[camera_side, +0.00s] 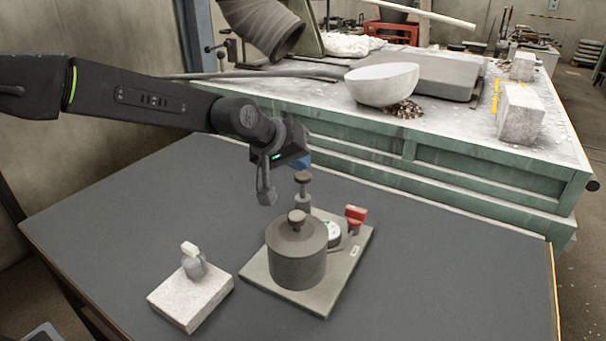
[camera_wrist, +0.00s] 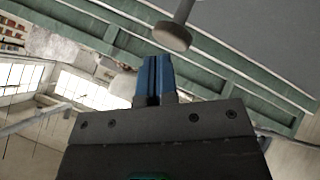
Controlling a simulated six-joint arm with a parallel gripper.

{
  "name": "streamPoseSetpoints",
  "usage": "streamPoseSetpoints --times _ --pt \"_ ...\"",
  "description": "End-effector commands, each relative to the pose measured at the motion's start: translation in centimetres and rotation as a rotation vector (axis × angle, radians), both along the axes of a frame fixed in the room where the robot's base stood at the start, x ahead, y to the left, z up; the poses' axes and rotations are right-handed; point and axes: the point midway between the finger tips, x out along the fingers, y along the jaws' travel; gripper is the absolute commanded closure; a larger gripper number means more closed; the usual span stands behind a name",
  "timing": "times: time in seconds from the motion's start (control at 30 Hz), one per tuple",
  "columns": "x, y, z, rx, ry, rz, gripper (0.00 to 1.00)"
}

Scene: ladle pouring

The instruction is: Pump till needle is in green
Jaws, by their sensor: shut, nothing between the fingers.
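The pump assembly stands on a grey-green base plate (camera_side: 258,281). A large dark cylinder (camera_side: 297,262) with a knob on its lid is at the front. Behind it a thin pump rod with a round brown knob (camera_side: 302,177) rises upright; the knob also shows in the wrist view (camera_wrist: 172,37). The round gauge (camera_side: 333,232) has a pale face with some green; it is partly hidden by the cylinder, and its needle cannot be read. My gripper (camera_side: 303,161) has blue fingers, pressed together and empty. It is just above and beside the pump knob. The fingertips show in the wrist view (camera_wrist: 155,75).
A red handle (camera_side: 356,214) stands near the gauge on the plate. A pale stone block (camera_side: 190,301) with a small grey and white piece is to the left. A green bench (camera_side: 430,160) with a white bowl (camera_side: 382,85) is behind. The dark table is clear at right.

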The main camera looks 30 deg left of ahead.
Motion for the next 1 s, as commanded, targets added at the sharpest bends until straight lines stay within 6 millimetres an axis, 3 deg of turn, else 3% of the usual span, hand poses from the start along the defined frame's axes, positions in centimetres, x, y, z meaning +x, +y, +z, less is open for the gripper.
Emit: streamPoseSetpoints --times 1.0 --pt "-0.03 -0.03 -0.92 -0.001 0.003 -0.001 1.00"
